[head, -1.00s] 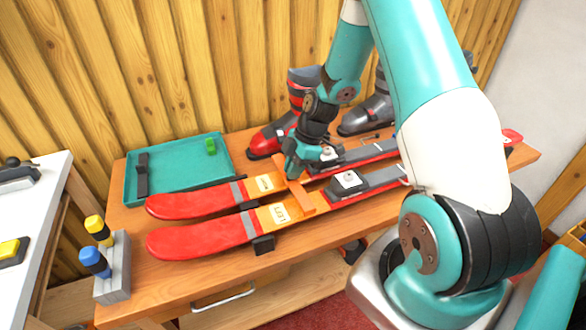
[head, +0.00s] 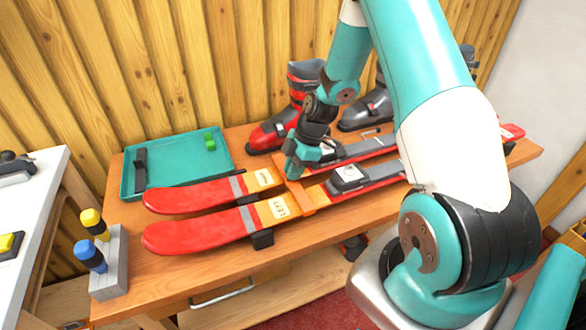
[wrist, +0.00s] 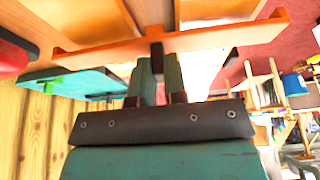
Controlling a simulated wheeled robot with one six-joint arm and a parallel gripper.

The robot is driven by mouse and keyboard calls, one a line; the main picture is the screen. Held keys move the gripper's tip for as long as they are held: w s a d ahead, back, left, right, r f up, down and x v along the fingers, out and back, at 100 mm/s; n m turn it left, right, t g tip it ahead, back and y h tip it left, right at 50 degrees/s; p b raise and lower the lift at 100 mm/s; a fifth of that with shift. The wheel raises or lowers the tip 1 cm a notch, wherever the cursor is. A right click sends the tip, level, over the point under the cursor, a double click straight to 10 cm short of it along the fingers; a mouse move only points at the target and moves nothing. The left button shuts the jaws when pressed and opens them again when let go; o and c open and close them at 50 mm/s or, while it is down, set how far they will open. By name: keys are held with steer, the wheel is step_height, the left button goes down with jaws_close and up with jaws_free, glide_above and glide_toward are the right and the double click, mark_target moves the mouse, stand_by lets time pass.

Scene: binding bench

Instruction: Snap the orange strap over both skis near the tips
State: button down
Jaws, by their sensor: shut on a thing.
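Two red skis lie side by side on the bench, tips to the left: the far ski (head: 195,194) and the near ski (head: 200,234). The orange strap (head: 300,196) lies crosswise over both, just right of their pale labels. I cannot tell whether its ends are snapped on. My gripper (head: 292,172) points down at the strap's far part, shut on it. In the wrist view, the strap (wrist: 215,40) runs across the fingertips (wrist: 158,58), gripped by a small tab near its middle. The far ski is partly hidden by my gripper.
A teal tray (head: 178,184) at the back left holds a dark strap and a green block (head: 209,142). A grey holder (head: 109,270) with yellow and blue knobs stands front left. A red boot (head: 268,133) and a grey boot (head: 362,115) stand behind the skis.

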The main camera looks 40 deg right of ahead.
steer(key=shift+f+b, duration=0.5)
steer(key=shift+f, duration=0.25)
steer(key=c, duration=0.6)
jaws_free()
steer(key=shift+r, duration=0.2)
steer(key=shift+r+p, duration=3.6)
steer(key=shift+r, duration=1.25)
